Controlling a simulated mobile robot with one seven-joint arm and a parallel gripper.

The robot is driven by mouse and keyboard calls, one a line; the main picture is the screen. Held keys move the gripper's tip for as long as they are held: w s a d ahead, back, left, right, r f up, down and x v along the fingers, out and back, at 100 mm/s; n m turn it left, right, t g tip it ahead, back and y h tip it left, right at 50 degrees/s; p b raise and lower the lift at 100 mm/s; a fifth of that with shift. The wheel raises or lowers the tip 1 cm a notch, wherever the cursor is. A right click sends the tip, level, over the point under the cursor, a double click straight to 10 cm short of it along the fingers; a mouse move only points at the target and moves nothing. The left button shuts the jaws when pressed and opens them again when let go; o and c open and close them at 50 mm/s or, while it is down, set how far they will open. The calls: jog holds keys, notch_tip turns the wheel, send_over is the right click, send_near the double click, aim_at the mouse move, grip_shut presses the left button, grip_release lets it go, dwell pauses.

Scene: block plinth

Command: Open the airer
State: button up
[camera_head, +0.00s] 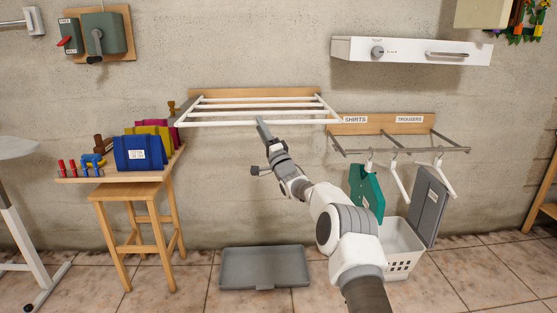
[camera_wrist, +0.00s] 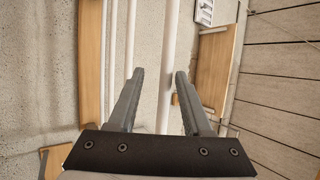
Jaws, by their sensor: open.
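The airer (camera_head: 258,123) is a white frame with several rails, mounted on a wooden wall board (camera_head: 290,93). It stands out from the wall roughly level. My gripper (camera_head: 262,126) is at the middle of its front rail, just below it. In the wrist view my gripper (camera_wrist: 157,78) has its two grey fingers apart with nothing held between them. White airer rails (camera_wrist: 168,50) run upright through that view, one beyond the gap near the right fingertip. I cannot tell if a finger touches a rail.
A wooden table (camera_head: 140,190) with coloured folders (camera_head: 140,153) stands left. A grey tray (camera_head: 265,267) lies on the floor below. Right are a hanging rail (camera_head: 400,152) with hangers, a white basket (camera_head: 402,262) and a white wall unit (camera_head: 410,51).

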jog(key=p+v, duration=0.3)
jog(key=v, duration=1.3)
jog(key=shift+s, duration=0.1)
